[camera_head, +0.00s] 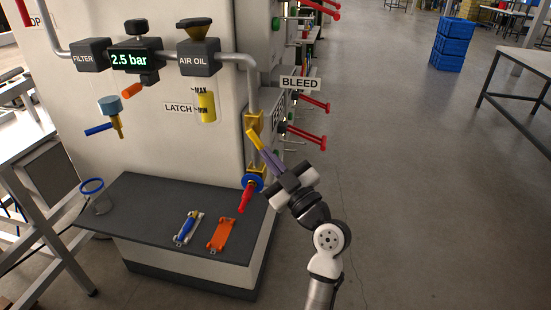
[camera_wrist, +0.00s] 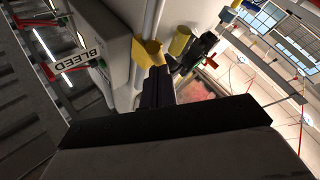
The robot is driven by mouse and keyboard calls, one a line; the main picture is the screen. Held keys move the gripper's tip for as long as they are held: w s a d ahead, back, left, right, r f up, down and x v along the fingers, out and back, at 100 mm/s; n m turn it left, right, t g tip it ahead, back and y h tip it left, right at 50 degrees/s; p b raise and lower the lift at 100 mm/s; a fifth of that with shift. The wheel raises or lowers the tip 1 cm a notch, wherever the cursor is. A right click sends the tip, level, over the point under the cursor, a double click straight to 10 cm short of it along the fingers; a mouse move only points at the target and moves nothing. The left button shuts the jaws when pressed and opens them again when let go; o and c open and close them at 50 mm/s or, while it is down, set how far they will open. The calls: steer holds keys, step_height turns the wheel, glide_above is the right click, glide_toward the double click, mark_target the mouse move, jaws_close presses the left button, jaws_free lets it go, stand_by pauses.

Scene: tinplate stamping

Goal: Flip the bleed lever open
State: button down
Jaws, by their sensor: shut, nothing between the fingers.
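The BLEED sign (camera_head: 299,83) sticks out on the right side of the machine, and it also shows in the wrist view (camera_wrist: 74,60). Below it, a grey pipe runs down into a yellow fitting (camera_head: 253,121). A red lever (camera_head: 245,198) hangs tilted below a blue ring (camera_head: 253,182) at the pipe's lower end; I cannot tell for sure that it is the bleed lever. My gripper (camera_head: 261,148) is shut beside the pipe, above the red lever, its fingers pointing up and left. In the wrist view, a yellow piece (camera_wrist: 150,52) lies at the fingertips; contact is unclear.
A yellow sight cylinder (camera_head: 206,107) and a blue-handled valve (camera_head: 111,115) are on the machine's front. Red handles (camera_head: 308,137) project at right.

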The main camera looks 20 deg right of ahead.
steer(key=shift+f+b, duration=0.2)
steer(key=shift+b, duration=0.1)
steer(key=m+t+h+b, duration=0.1)
steer(key=m+b, duration=0.1)
steer(key=b, duration=0.2)
steer(key=w+a+f+m+t+h+b, duration=0.1)
steer(key=m+t+b, duration=0.1)
steer(key=b, duration=0.2)
steer(key=a+m+t+h+b, duration=0.1)
steer(key=m+b, duration=0.1)
steer(key=b, duration=0.2)
steer(key=shift+w+f+h, duration=0.2)
steer(key=shift+f+h, duration=0.1)
steer(key=shift+h, duration=0.1)
steer(key=shift+s, duration=0.1)
